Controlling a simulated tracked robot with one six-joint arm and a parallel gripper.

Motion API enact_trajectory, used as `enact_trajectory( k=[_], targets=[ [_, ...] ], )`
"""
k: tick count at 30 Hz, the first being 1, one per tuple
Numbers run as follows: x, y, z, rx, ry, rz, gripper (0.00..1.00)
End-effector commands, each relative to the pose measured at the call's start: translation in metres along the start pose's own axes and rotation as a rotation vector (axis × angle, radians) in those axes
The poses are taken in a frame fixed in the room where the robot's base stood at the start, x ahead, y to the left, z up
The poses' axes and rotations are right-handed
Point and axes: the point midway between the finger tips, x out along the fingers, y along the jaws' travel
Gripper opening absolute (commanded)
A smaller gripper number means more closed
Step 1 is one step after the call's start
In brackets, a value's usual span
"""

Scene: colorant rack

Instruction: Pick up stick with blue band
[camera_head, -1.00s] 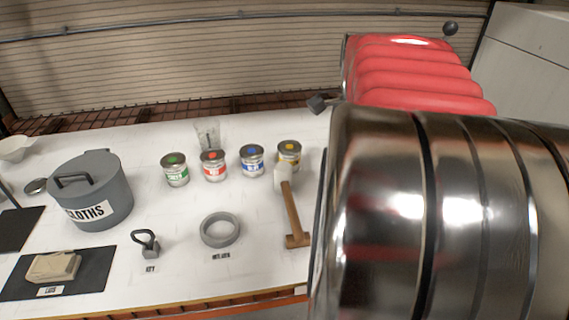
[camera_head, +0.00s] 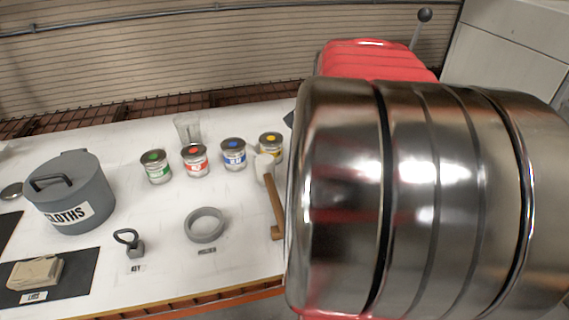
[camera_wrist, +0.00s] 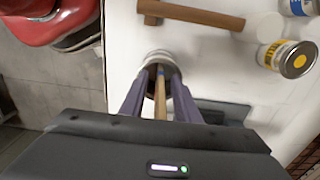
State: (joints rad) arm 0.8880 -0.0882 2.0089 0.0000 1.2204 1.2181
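The stick with a blue band (camera_wrist: 161,98) is wooden and shows between the purple fingers of my gripper (camera_wrist: 162,80) in the wrist view. Its blue band is near the far end, at the mouth of a grey round container (camera_wrist: 158,58). The fingers lie on either side of the stick, and a narrow gap seems to show around it. My gripper looks open, with its tips close to the container. In the head view my arm hides the stick and the gripper.
A wooden-handled mallet (camera_head: 273,208) lies beside the container. Paint cans with blue (camera_head: 233,154) and yellow (camera_head: 270,147) labels stand behind it, with red and green ones to the left. A grey ring (camera_head: 205,225) and a cloths pot (camera_head: 68,190) are farther left. The table's front edge is near.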

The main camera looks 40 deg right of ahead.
Motion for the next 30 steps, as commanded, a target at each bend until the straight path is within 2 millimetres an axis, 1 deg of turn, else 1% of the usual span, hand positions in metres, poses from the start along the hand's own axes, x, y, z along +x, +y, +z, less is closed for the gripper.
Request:
enact_trajectory(
  k=[11,14,24,30],
  targets=[
    [-0.0004,0.0001,-0.0002,0.000,0.000,0.000,0.29],
    [-0.0004,0.0002,-0.0002,0.001,0.000,0.000,0.23],
    [-0.0004,0.0002,-0.0003,0.001,0.000,0.000,0.00],
    [-0.0004,0.0002,-0.0004,0.001,0.000,0.000,0.00]
  ],
)
